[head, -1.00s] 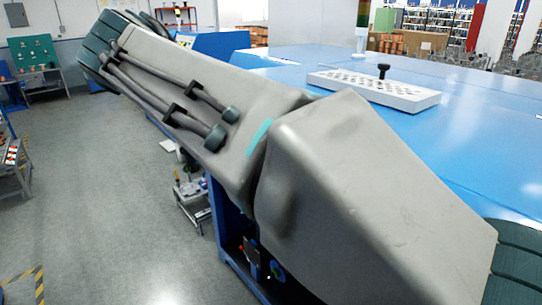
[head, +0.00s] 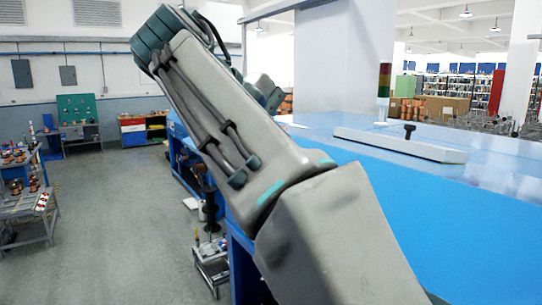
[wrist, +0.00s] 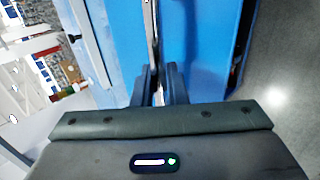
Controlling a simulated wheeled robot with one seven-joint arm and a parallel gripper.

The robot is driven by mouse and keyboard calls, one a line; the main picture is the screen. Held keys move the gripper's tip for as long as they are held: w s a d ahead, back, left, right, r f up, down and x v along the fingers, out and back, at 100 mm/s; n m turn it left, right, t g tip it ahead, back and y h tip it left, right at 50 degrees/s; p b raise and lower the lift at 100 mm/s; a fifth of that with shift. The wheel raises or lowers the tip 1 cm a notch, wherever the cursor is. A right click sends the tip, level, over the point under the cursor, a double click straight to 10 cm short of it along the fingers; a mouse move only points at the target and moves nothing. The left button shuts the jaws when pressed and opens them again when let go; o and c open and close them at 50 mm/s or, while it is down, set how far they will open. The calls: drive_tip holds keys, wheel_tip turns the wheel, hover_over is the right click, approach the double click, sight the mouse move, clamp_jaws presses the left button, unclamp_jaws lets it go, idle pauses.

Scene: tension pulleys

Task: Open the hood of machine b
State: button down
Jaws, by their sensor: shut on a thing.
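In the head view a large blue machine (head: 440,215) fills the right side. I see no label that tells whether it is machine b. My gripper (wrist: 157,76) shows in the wrist view, its two dark fingers closed together on a thin strip (wrist: 152,28). The strip runs away from the fingers between two blue panels, a left one (wrist: 125,45) and a right one (wrist: 195,45). I cannot tell whether the strip is the hood's edge or a handle. In the head view my arm hides the grasp.
A white bar with a black knob (head: 408,130) lies on the machine's blue top, with a signal tower (head: 384,80) behind it. A small cart (head: 212,262) stands by the machine's left side. Grey floor (head: 110,215) is open at left, before a parts table (head: 35,205).

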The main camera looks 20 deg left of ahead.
drive_tip(key=shift+r, duration=0.1)
idle(0.3)
drive_tip(key=c, duration=1.7)
unclamp_jaws()
drive_tip(key=shift+w, duration=0.1)
drive_tip(key=shift+o, duration=0.7)
drive_tip(key=shift+w, duration=0.2)
drive_tip(key=shift+s, duration=0.1)
